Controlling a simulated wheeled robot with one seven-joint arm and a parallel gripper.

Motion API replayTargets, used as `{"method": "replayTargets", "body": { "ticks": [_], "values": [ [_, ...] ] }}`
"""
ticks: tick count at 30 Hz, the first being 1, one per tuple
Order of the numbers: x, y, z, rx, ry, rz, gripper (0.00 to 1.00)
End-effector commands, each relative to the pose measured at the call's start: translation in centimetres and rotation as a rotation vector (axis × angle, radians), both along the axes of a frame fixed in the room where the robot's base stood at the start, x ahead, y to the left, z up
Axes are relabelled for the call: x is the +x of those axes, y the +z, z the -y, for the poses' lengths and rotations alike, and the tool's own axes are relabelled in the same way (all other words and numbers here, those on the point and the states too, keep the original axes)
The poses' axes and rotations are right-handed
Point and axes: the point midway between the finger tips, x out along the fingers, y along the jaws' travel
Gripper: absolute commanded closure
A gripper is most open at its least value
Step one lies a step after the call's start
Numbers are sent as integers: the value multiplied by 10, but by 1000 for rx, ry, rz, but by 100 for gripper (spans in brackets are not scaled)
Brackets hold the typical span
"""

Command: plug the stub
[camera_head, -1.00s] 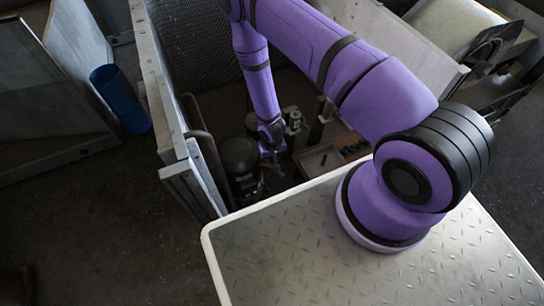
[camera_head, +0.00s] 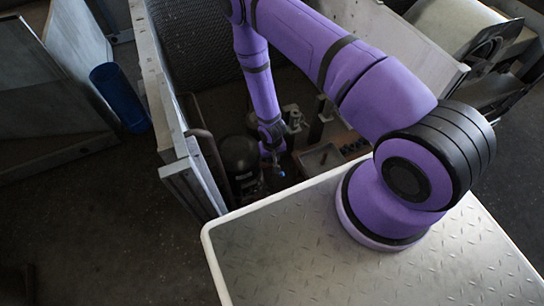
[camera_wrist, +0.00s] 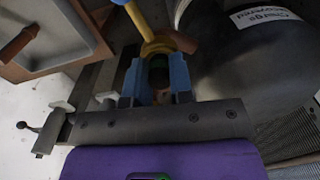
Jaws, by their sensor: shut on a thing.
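In the wrist view my gripper (camera_wrist: 157,80) has its two blue fingers closed on a small dark green piece (camera_wrist: 158,64), perhaps a plug. Its lower part is in shadow between the fingers. Just beyond the fingertips is a yellow ring with a yellow strip (camera_wrist: 157,46) running up. A copper-brown pipe end (camera_wrist: 184,41), perhaps the stub, shows beside the ring. I cannot tell whether the held piece touches the ring or pipe. In the head view my gripper (camera_head: 274,160) is small and dark, low beside the black vessel (camera_head: 240,156).
The black vessel with a white label (camera_wrist: 265,17) fills the wrist view's upper right. A brown-rimmed tray (camera_wrist: 48,42) lies at left, also in the head view (camera_head: 319,160). A metal-walled enclosure (camera_head: 160,85) surrounds the space. A blue cylinder (camera_head: 119,98) stands outside it.

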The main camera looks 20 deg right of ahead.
Motion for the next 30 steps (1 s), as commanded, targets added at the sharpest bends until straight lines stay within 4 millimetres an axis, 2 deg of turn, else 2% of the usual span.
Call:
{"method": "replayTargets", "body": {
  "ticks": [14,15,18,19,25,28,30],
  "values": [
    [0,-1,0,0,1,-1,100],
    [0,-1,0,0,1,-1,77],
    [0,-1,0,0,1,-1,54],
    [0,-1,0,0,1,-1,49],
    [0,-1,0,0,1,0,47],
    [0,0,0,0,1,0,24],
    [0,0,0,0,1,0,24]
  ]
}}
